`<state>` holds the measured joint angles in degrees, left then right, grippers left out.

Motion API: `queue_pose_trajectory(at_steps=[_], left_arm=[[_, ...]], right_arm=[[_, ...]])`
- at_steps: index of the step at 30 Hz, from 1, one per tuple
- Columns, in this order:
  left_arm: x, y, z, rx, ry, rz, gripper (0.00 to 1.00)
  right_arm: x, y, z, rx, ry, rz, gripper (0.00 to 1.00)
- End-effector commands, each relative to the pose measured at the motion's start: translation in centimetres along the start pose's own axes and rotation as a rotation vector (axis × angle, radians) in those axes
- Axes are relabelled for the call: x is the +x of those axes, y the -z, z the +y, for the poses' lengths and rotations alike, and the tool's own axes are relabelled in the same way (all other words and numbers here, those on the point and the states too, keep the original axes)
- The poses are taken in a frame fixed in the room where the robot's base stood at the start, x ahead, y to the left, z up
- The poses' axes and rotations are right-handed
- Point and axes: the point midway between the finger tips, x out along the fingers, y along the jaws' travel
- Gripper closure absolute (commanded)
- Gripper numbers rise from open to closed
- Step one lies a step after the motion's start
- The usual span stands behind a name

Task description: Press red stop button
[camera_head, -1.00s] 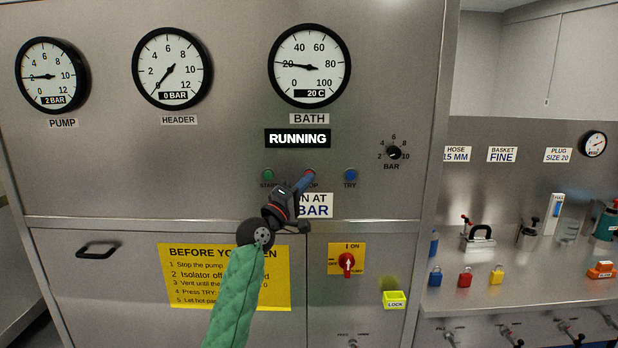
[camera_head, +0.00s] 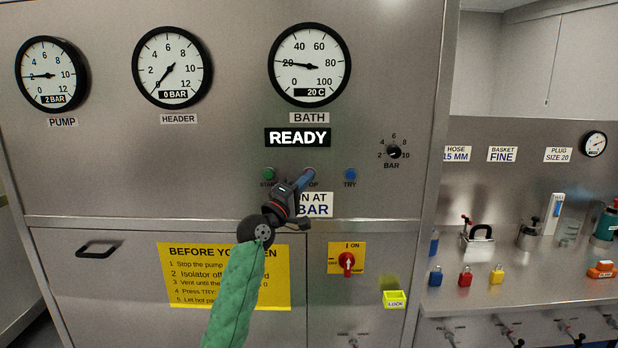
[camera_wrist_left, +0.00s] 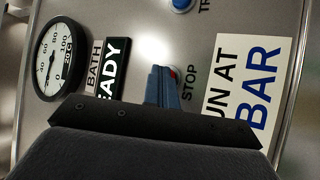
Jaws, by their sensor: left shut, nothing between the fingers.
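The red stop button is mostly hidden behind my left gripper's fingertips in the head view. The fingertips look to be touching the button. The display (camera_head: 297,138) above reads READY. My right gripper is not in view.
A green start button (camera_head: 268,174) is left of my fingers and a blue TRY button (camera_head: 350,175) is right. A red rotary isolator (camera_head: 347,262) on a yellow plate and a selector knob (camera_head: 394,152) are nearby. A bench with padlocks (camera_head: 465,277) stands right.

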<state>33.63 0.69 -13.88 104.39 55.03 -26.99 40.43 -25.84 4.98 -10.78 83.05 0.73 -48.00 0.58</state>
Motion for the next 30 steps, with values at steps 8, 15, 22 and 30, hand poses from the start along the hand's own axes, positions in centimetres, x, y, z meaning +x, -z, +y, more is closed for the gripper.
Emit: queue_pose_trajectory(at_steps=[8,15,22,30], left_arm=[[0.0,0.1,0.1,0.001,0.000,0.001,1.00],[-0.5,-0.2,0.4,0.002,0.000,0.001,1.00],[-0.6,-0.3,0.4,0.001,0.000,0.001,1.00],[-1.3,-0.9,1.1,0.000,0.001,0.000,1.00]], right_arm=[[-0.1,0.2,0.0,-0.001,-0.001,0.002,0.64],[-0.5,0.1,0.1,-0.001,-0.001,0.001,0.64],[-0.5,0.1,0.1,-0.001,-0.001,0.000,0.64],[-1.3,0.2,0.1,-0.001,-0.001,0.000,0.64]])
